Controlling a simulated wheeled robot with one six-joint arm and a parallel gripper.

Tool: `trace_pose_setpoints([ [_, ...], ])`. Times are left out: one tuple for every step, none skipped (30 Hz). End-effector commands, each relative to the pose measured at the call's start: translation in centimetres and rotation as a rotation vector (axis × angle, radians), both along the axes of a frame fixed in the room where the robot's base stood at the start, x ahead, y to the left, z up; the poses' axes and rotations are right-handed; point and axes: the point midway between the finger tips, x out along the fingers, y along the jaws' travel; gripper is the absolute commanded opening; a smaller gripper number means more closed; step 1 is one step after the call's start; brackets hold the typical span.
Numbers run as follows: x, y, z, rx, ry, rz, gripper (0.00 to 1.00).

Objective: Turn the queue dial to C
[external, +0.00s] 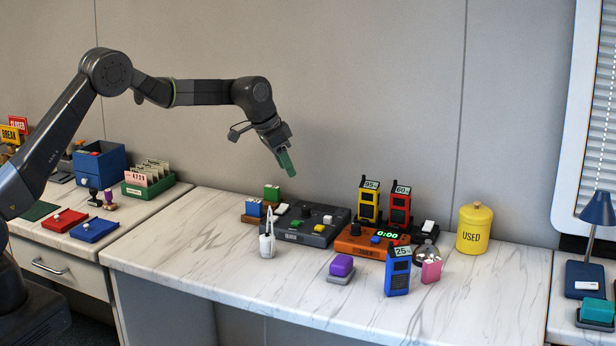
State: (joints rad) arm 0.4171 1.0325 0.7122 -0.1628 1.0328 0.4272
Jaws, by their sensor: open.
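My gripper (286,163) is open, with green fingers pointing down. It hangs in the air above the back of the marble-look counter and touches nothing. Below it on the counter lies a dark grey console (291,238) with a dark round knob (305,211), a yellow button and a light button on its top. An orange unit (352,243) beside it has another dark knob (355,229) and a green 0:00 display. The picture is too small to read any dial letters or pointer, and I cannot tell which knob is the queue dial.
A white holder (267,246) with an upright handle stands in front of the console. Yellow (369,205), red (400,209) and blue (397,275) radios stand around the orange unit. The counter's front left is clear.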

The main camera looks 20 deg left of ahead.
Motion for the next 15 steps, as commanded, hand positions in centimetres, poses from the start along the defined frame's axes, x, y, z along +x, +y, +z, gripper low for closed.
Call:
trace_pose_setpoints([
  [0.1, -0.1, -0.4, 0.001, 0.002, -0.001, 0.47],
  [0.2, -0.2, -0.7, 0.001, 0.002, -0.001, 0.47],
  [0.3, -0.4, -1.2, 0.002, 0.002, -0.001, 0.47],
  [0.4, -0.5, -1.7, 0.002, 0.003, -0.001, 0.47],
  [0.6, -0.6, -2.2, 0.002, 0.003, 0.0, 0.47],
  [0.8, -0.8, -2.8, 0.001, 0.003, 0.0, 0.47],
  [1.0, -1.0, -3.4, 0.002, 0.003, 0.0, 0.47],
  [1.1, -1.2, -4.0, 0.003, 0.004, 0.0, 0.47],
  [1.3, -1.4, -4.7, 0.003, 0.004, 0.0, 0.47],
  [1.5, -1.5, -5.3, 0.002, 0.003, 0.0, 0.47],
  [1.7, -1.7, -5.7, 0.002, 0.002, 0.0, 0.47],
  [1.8, -1.9, -6.5, 0.003, 0.003, 0.0, 0.47],
  [2.0, -2.1, -6.9, 0.002, 0.002, 0.0, 0.47],
  [2.1, -2.2, -7.5, 0.003, 0.003, 0.0, 0.47],
  [2.3, -2.4, -8.1, 0.003, 0.003, 0.0, 0.47],
])
